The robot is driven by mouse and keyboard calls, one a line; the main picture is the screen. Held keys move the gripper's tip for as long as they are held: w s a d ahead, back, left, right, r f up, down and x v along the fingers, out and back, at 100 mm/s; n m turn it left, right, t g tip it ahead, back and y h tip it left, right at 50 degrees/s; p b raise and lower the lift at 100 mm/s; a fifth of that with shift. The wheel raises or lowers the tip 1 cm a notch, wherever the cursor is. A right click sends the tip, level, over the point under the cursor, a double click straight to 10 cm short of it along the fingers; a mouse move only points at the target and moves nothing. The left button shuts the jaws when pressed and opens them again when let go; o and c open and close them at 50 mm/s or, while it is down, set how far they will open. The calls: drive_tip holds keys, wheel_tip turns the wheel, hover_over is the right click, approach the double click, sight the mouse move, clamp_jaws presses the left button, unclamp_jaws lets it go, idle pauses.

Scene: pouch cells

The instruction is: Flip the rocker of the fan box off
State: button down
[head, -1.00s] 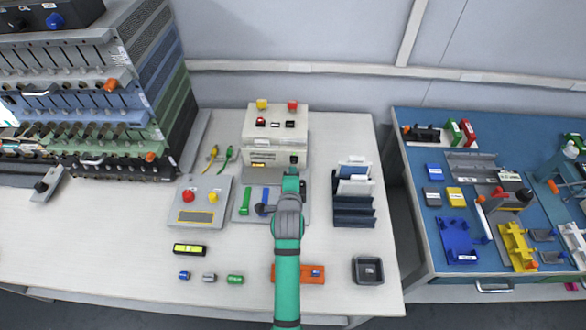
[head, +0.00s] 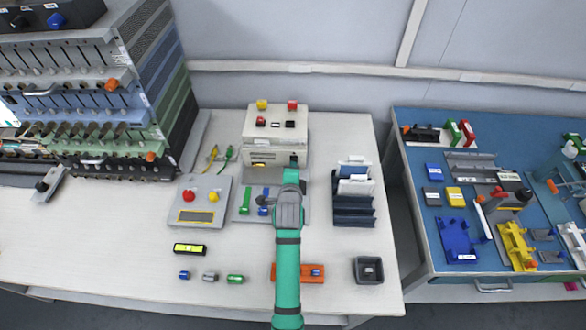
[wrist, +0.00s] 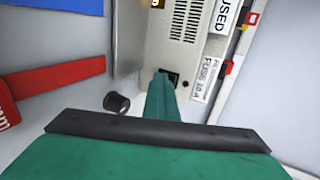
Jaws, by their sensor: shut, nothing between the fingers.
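The cream fan box (head: 262,135) stands at the back middle of the white table. Its front face, with a slotted vent (wrist: 186,20), fills the upper middle of the wrist view. A small dark rocker (wrist: 173,77) shows on this face beside a "FUSE 10 A" label (wrist: 205,79). My gripper (wrist: 162,76) is shut and empty, its green fingertips at the rocker and partly hiding it. I cannot tell whether they touch it or which way it is tipped. In the head view my gripper (head: 293,167) is at the box's lower right front.
A grey panel (head: 185,216) with red and yellow buttons lies left of my arm. A dark blue rack (head: 352,210) stands to the right. Red and blue strips (wrist: 60,73) and a black knob (wrist: 117,102) are close by in the wrist view.

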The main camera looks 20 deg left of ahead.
drive_tip(key=shift+w, duration=0.15)
drive_tip(key=shift+w+r, duration=0.15)
drive_tip(key=shift+r, duration=0.9)
drive_tip(key=shift+d, duration=0.1)
drive_tip(key=s, duration=0.2)
drive_tip(key=s+d+f, duration=0.1)
drive_tip(key=s, duration=0.1)
drive_tip(key=shift+s, duration=0.1)
drive_tip(key=v, duration=1)
drive_tip(key=shift+s+d+f, duration=0.1)
drive_tip(key=shift+s, duration=0.1)
drive_tip(key=x, duration=0.9)
drive_tip(key=r+x, duration=0.1)
drive_tip(key=x, duration=0.4)
drive_tip(key=shift+w, duration=0.15)
